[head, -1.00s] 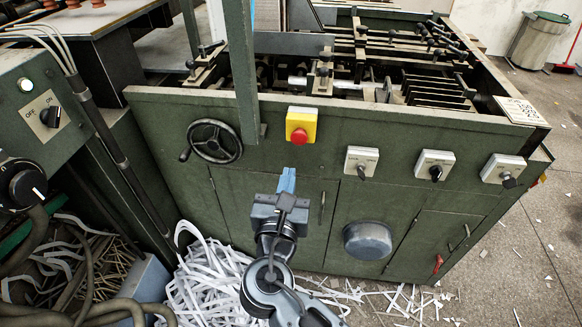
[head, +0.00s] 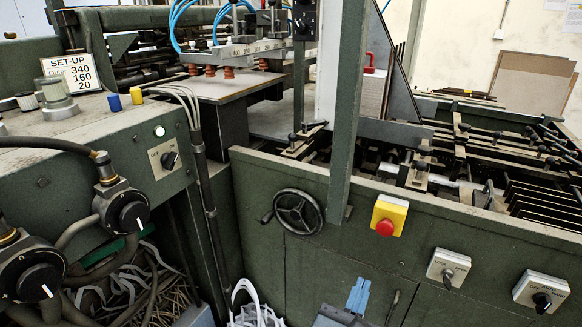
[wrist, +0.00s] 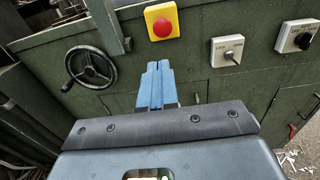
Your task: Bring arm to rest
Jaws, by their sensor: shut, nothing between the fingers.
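My gripper (head: 357,296) is at the bottom of the head view, in front of the green machine's front panel (head: 300,262). Its blue fingers (wrist: 155,86) also show in the wrist view, lying side by side, shut and empty. They point at the panel below the red emergency button (wrist: 162,28) on its yellow box. The fingers appear clear of the panel, with no contact seen. Most of my arm is below the head view.
A handwheel (head: 299,212) and rotary switches (head: 448,267) stick out from the panel. A green control cabinet (head: 100,180) with black knobs stands at the left. Paper strips (head: 255,312) lie in the gap between. Suction cups (head: 220,70) hang over a board at the back.

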